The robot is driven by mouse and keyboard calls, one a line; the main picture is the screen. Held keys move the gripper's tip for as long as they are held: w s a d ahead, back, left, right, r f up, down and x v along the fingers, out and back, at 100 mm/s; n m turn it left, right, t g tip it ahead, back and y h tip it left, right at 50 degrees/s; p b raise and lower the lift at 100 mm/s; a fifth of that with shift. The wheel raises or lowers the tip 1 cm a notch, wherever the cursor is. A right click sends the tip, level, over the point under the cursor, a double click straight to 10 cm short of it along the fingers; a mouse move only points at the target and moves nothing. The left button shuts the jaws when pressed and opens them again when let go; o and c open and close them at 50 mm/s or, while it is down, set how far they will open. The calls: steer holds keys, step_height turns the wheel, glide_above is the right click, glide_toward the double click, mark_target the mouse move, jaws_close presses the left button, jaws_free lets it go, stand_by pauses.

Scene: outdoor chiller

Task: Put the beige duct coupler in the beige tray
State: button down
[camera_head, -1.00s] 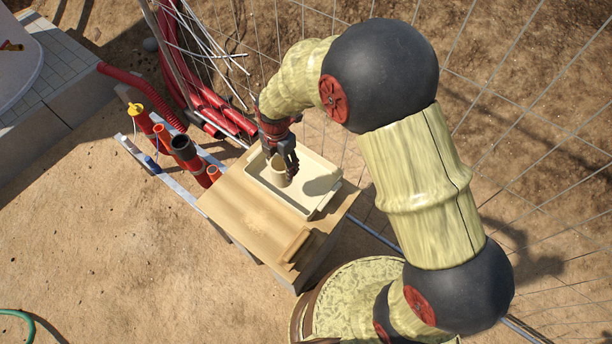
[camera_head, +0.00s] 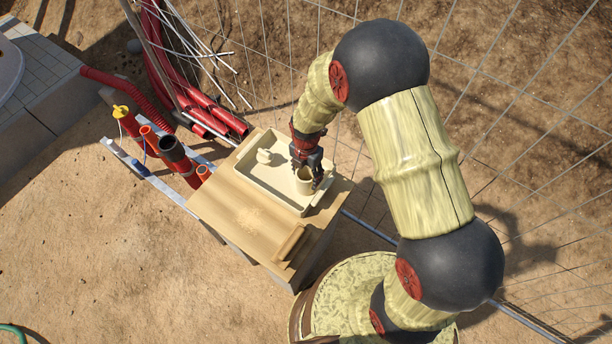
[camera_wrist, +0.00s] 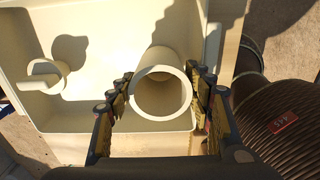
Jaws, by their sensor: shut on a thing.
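The beige duct coupler is a short open tube (camera_head: 304,183). My gripper (camera_head: 308,172) is shut on it, with one finger on each side in the wrist view (camera_wrist: 160,80). The coupler is upright over the right end of the beige tray (camera_head: 276,178), close to the tray's near wall. In the wrist view the coupler's open end (camera_wrist: 162,100) faces the camera. I cannot tell whether its bottom touches the tray floor. The tray floor (camera_wrist: 105,35) is mostly bare between the coupler and the left end.
A smaller beige fitting (camera_head: 265,156) lies in the tray's left end, apart from the coupler. The tray rests on a wooden box top (camera_head: 240,212) with a raised wooden strip (camera_head: 289,242). Red pipes (camera_head: 175,155) stand left. A wire fence (camera_head: 480,75) runs behind.

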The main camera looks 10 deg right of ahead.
steer(key=shift+w+f, duration=0.1)
steer(key=shift+f, duration=0.1)
steer(key=c, duration=0.9)
jaws_free()
steer(key=shift+o, duration=0.4)
